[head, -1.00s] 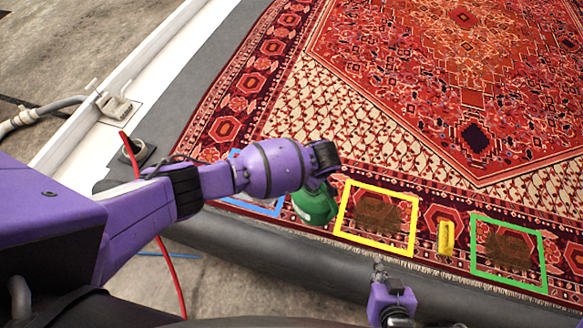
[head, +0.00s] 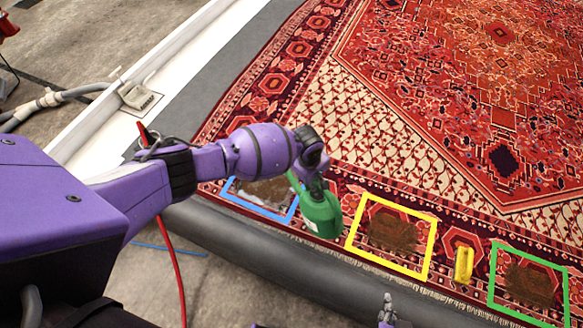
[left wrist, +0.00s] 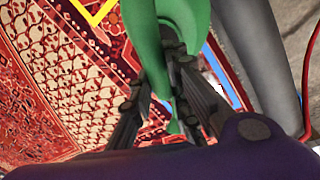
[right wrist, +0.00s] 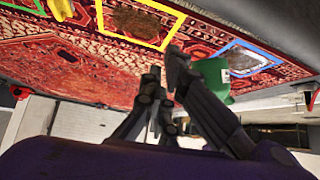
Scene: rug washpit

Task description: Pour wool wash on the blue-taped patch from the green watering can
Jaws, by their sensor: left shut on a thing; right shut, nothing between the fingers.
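The green watering can (head: 321,215) is held above the rug, between the blue and yellow tape squares in the head view. A thin green part of it reaches up and left toward the blue-taped patch (head: 265,190). My left gripper (head: 312,165) is shut on the can; the left wrist view shows its fingers (left wrist: 168,75) against the green can (left wrist: 165,30). The patch is brown with greyish-white areas; my left arm hides its upper edge. No falling liquid shows. My right gripper (head: 387,305) is shut and empty near the rug's front edge; its fingers (right wrist: 165,75) show in its wrist view.
A yellow-taped brown patch (head: 430,258) and a green-taped brown patch (head: 491,285) lie to the right. A yellow object (head: 463,265) lies between them. A dark grey roll (head: 290,265) runs along the rug's front. A red hose (head: 178,270) hangs at the left.

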